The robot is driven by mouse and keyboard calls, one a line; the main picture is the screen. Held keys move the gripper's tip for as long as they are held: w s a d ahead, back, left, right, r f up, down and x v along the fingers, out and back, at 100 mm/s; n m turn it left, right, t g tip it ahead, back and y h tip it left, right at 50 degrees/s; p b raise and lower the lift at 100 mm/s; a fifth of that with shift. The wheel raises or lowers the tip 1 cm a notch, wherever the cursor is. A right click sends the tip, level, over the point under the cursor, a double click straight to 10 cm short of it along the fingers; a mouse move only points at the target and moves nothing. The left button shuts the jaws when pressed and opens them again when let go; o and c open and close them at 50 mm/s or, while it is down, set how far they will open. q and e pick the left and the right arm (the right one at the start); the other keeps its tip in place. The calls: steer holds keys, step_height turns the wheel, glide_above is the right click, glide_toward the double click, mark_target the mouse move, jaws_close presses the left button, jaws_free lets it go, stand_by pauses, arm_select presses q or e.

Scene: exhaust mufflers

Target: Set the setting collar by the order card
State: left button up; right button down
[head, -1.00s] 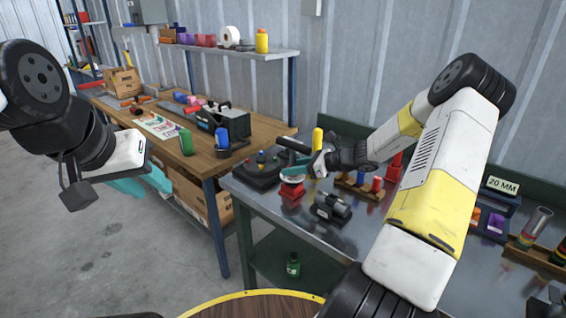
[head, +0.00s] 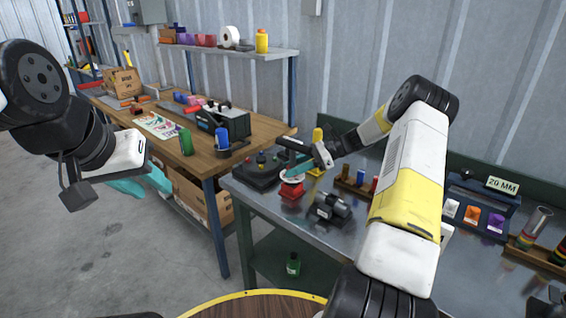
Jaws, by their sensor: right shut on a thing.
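The order card (head: 502,185) reads "20 MM" and stands on top of the dark rack at the right of the metal bench. A small device with a red base (head: 291,192) stands near the bench's left front. My right gripper (head: 292,174) is shut at the top of this device, on what appears to be the setting collar. The fingers hide most of the collar, and I cannot read any mark on it.
A dark motor-like part (head: 332,207) lies just right of the red base. A black stand (head: 262,170) is to its left, and a wooden rack of coloured cylinders (head: 362,184) is behind. The dark rack (head: 480,205) holds coloured labelled pieces. A wooden bench (head: 200,158) stands at left.

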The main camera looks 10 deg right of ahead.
steer(key=shift+n+g, duration=0.7)
steer(key=shift+g, duration=0.2)
steer(key=c, duration=0.9)
jaws_free()
steer(key=v, duration=0.8)
steer(key=shift+a+f, duration=0.1)
